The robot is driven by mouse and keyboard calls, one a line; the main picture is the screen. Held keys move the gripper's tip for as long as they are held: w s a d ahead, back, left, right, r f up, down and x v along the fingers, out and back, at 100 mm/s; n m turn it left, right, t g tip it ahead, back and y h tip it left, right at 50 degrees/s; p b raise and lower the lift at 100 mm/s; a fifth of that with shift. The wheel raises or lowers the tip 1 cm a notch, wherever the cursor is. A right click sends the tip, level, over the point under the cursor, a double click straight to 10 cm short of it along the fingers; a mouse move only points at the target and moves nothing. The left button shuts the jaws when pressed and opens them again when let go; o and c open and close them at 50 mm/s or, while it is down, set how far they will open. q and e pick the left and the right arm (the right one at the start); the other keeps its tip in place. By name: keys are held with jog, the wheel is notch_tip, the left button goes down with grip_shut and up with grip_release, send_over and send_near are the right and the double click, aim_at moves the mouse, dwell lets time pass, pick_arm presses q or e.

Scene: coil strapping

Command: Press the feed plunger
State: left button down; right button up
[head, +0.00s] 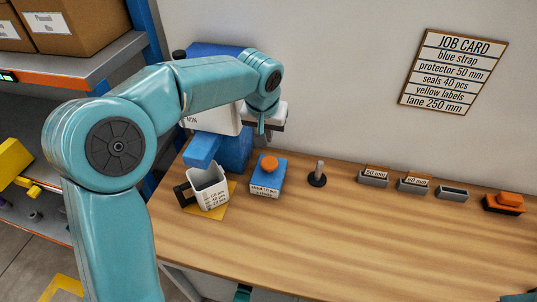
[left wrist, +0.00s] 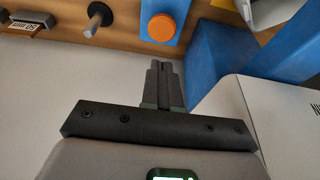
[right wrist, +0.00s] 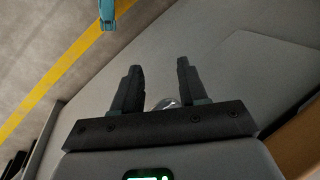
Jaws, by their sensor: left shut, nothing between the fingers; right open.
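The feed plunger is an orange round knob (head: 270,163) on top of a blue box (head: 266,184) with a white label reading about 10 pcs a stroke. The knob also shows in the left wrist view (left wrist: 162,27), just beyond the fingertips. My left gripper (head: 265,132) is shut and empty, with its fingers pointing down above the bench. It is apart from the knob and appears above it in the head view; its shut fingers show in the left wrist view (left wrist: 164,64). My right gripper (right wrist: 159,66) is open and empty, away from the bench items.
A white measuring cup (head: 210,190) with a black handle stands on a yellow mat (head: 226,206) left of the blue box. A blue machine (head: 236,152) stands behind them, partly hidden by my left arm. A grey post (head: 318,172) is to the right. The bench front (head: 330,235) is clear.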

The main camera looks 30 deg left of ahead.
pick_arm(q)
jog(key=p, duration=0.2)
send_near(270, 161)
jog(key=x, duration=0.5)
jog(key=shift+w+f, duration=0.15)
jog(key=shift+f, duration=0.6)
